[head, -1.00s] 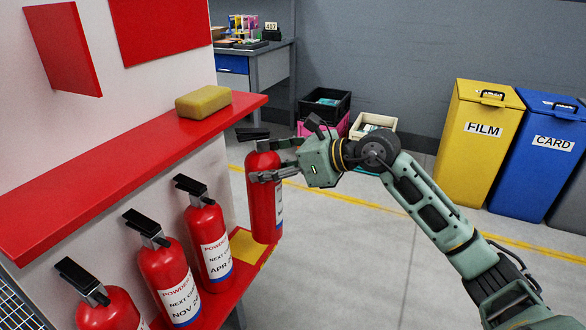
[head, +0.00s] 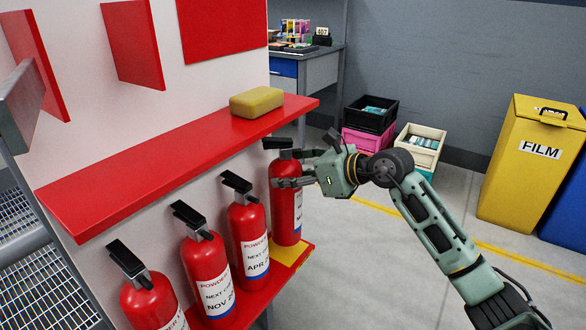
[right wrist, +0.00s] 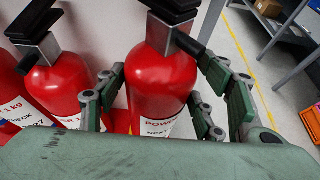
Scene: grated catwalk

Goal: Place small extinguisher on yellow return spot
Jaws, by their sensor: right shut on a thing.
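A red extinguisher (head: 285,205) with a black handle stands upright at the right end of the lower red shelf. My right gripper (head: 292,168) is shut around its upper body from the right. In the right wrist view the extinguisher (right wrist: 160,85) sits between the fingers. The yellow return spot (head: 292,254) shows around the extinguisher's base at the shelf end. The base appears over the spot; I cannot tell whether it touches. My left gripper is not in view.
Several extinguishers line the lower shelf to the left; the nearest (head: 247,235) stands close beside the held one. The upper red shelf (head: 130,185) with a yellow sponge (head: 257,102) overhangs behind. Crates (head: 370,112) and a yellow FILM bin (head: 530,165) stand beyond. Open floor lies right.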

